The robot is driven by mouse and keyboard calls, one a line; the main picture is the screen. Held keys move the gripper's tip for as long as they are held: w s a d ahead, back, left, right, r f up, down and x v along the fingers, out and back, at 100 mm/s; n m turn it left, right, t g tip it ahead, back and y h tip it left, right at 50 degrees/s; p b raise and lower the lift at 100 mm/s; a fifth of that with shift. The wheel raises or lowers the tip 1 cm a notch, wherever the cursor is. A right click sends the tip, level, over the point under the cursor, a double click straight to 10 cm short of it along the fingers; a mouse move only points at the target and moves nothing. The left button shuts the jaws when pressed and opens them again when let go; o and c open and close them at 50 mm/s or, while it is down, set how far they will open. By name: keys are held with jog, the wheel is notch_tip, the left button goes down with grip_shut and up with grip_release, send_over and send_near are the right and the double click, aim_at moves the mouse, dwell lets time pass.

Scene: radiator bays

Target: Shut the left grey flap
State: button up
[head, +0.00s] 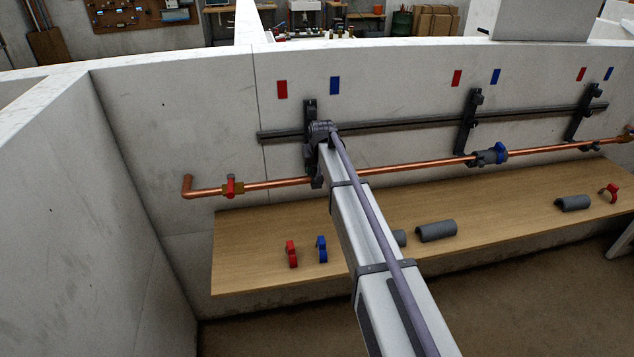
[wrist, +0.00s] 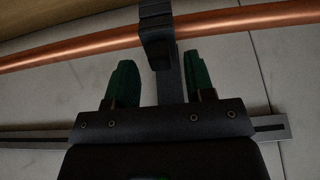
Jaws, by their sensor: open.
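In the head view the left dark grey bracket (head: 309,112) stands on the wall rail, partly hidden behind my arm. In the wrist view a dark grey flap-like piece (wrist: 157,35) lies across the copper pipe (wrist: 80,50), on the bracket's strip (wrist: 170,85). I cannot tell how far this flap stands from shut. My gripper (wrist: 163,80) is open, with a green finger on each side of the strip and the fingertips short of the pipe. Nothing is visibly held. The gripper is hidden behind my arm in the head view.
Two more brackets (head: 467,122) (head: 579,112) stand to the right. The wooden bench (head: 250,260) holds red and blue clips and grey half-shells (head: 437,231).

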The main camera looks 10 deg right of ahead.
aim_at(316, 169)
jog(key=shift+x, duration=0.95)
jog(key=shift+r, duration=0.1)
grip_shut()
jog(key=shift+w+r+g+p, duration=0.1)
jog(key=shift+w+g+p, duration=0.25)
jog(key=shift+w+g, duration=0.4)
jog(key=shift+g, duration=0.75)
grip_release()
jog(key=shift+s+f, duration=0.15)
jog(key=shift+f, duration=0.1)
jog(key=shift+r, duration=0.1)
notch_tip(316, 169, up, 11)
jog(key=s+p, duration=0.1)
jog(key=p, duration=0.9)
jog(key=shift+s+f+p, duration=0.25)
jog(key=shift+p, duration=0.05)
